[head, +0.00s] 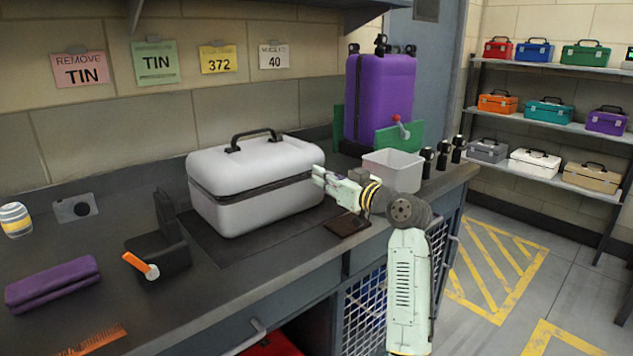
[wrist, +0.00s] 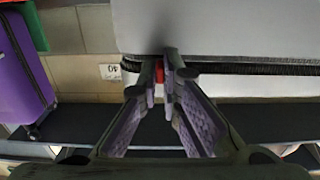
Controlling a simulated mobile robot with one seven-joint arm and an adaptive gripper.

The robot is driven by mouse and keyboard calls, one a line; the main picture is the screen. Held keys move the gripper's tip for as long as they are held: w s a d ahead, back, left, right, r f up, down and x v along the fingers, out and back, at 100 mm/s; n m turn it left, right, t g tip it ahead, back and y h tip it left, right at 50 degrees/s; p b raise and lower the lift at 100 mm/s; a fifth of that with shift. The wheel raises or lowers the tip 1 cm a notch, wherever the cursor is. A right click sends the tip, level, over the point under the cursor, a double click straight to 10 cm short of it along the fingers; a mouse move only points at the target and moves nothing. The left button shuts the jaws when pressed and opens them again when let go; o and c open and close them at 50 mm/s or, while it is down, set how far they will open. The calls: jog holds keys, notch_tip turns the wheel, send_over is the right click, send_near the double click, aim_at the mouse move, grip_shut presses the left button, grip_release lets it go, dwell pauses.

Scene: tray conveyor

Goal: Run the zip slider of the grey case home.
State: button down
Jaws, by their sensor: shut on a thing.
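The grey case (head: 250,207) sits on a dark mat on the counter, with a black handle on its lid. A dark zip track (head: 225,197) runs around its middle, and its teeth show in the wrist view (wrist: 250,68). My gripper (head: 318,178) is at the case's right front corner, level with the zip. In the wrist view my gripper (wrist: 166,72) is shut on the zip slider (wrist: 159,72), of which only a small red part shows between the fingertips. The fingers hide the rest of the slider.
A purple suitcase (head: 381,98) and a pale bin (head: 393,170) stand at right. A black stand with an orange lever (head: 139,264) is at the front left. A purple pouch (head: 53,283) and an orange comb (head: 92,342) lie farther left. Bare counter lies before the case.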

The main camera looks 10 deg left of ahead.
jog(key=shift+w+d, duration=0.15)
jog(key=shift+w, duration=0.05)
jog(key=c, duration=1.8)
grip_release()
jog(key=shift+o, duration=0.2)
jog(key=shift+s, duration=0.1)
jog(key=v, duration=1.2)
